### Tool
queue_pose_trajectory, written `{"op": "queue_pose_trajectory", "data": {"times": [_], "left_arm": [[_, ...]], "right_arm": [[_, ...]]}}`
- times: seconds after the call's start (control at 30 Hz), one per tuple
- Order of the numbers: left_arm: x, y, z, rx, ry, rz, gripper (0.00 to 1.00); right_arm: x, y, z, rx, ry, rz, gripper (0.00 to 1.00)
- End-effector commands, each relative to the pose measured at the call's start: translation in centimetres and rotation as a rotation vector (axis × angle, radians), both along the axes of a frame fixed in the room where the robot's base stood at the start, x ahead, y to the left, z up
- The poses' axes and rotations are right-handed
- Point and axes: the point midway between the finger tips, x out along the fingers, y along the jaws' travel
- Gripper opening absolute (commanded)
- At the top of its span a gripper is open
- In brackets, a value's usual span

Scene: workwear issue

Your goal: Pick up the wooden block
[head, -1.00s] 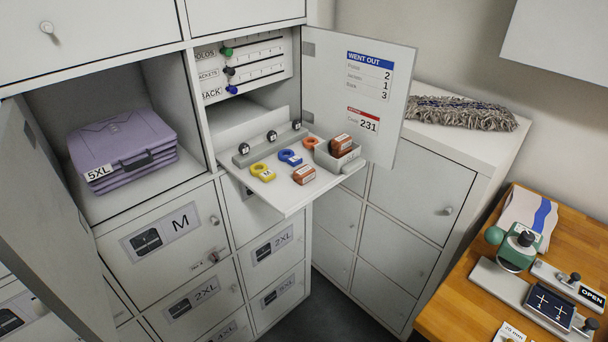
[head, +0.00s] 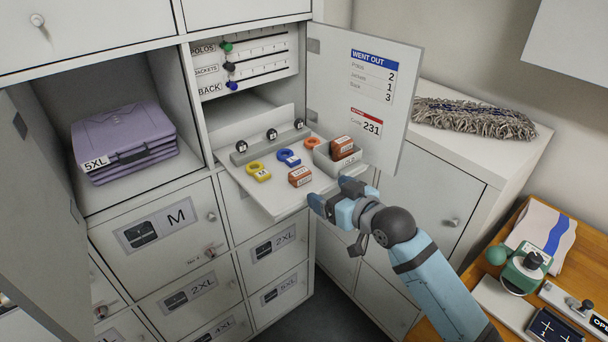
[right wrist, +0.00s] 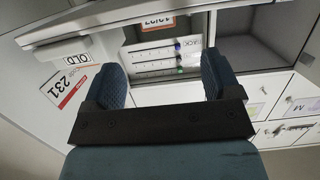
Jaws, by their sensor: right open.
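A reddish-brown wooden block (head: 299,176) with a white label lies on the pull-out shelf (head: 262,203), near its front edge. Another block of that colour (head: 342,147) sits in a small grey box at the shelf's right side. My right gripper (head: 335,196) is open and empty in the head view, at the shelf's front right corner, to the right of and below the loose block. Its two blue fingers (right wrist: 163,80) stand apart in the right wrist view, with nothing held between them. My left gripper is out of view.
Yellow (head: 258,171) and blue (head: 288,158) tags lie on the shelf, with an orange ring behind. The grey box (head: 327,161) and the open door (head: 360,120) bound the right side. Folded purple clothing (head: 124,140) fills the left compartment.

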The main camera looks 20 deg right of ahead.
Motion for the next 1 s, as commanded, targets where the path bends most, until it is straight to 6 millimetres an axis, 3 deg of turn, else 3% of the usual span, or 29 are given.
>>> {"op": "queue_pose_trajectory", "data": {"times": [0.3,1.0], "left_arm": [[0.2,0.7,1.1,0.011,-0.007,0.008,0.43],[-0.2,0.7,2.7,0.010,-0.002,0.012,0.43]], "right_arm": [[5.6,2.0,-0.9,0.003,0.001,-0.001,0.83],[12.3,4.1,-1.8,-0.001,0.001,-0.001,0.83]]}}
